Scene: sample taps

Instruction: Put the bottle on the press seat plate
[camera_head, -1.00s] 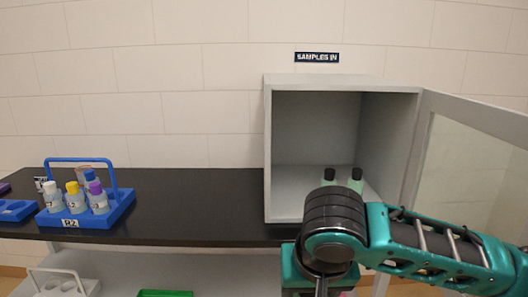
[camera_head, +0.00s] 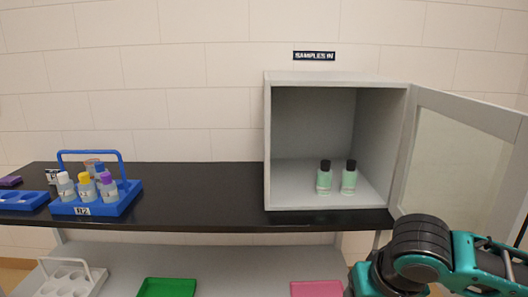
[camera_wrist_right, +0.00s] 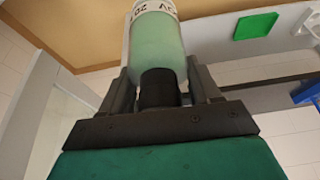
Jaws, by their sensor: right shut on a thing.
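My right gripper (camera_wrist_right: 160,88) is shut on a bottle (camera_wrist_right: 157,45) in the right wrist view. The bottle holds pale green liquid, has a black cap at the jaws and a white label band with dark print, partly cut off by the frame. In the head view only my right arm shows, at the lower right; its gripper and the held bottle are outside that view. Two similar black-capped green bottles, a left one (camera_head: 324,179) and a right one (camera_head: 349,179), stand upright in the open cabinet. No press or seat plate is in view. My left gripper is not in view.
The grey cabinet (camera_head: 268,145) has its door (camera_head: 455,165) swung open to the right. A blue rack (camera_head: 128,196) with several capped vials stands left on the black counter (camera_head: 210,205). Green (camera_head: 167,288) and pink (camera_head: 316,289) trays and a white rack (camera_head: 70,285) are on the lower shelf.

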